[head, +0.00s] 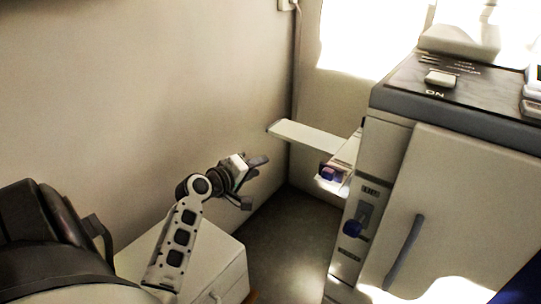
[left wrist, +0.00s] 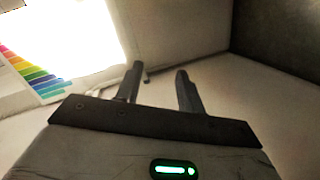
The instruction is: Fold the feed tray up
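The feed tray (head: 310,136) is a flat pale flap that sticks out to the left from the side of the large grey copier (head: 455,180). It lies folded out, roughly level. My left gripper (head: 254,182) is to the left of the tray and lower in the picture, apart from it. Its two fingers are spread with nothing between them. The fingers also show apart in the left wrist view (left wrist: 160,85). I cannot make out the tray for sure in that view. My right gripper is not in view.
A pale cabinet (head: 228,272) stands below my left arm. Bare walls (head: 130,90) meet in a corner behind the tray. Dark floor (head: 292,235) lies open between cabinet and copier. A colour chart (left wrist: 32,72) shows at the left wrist view's left edge.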

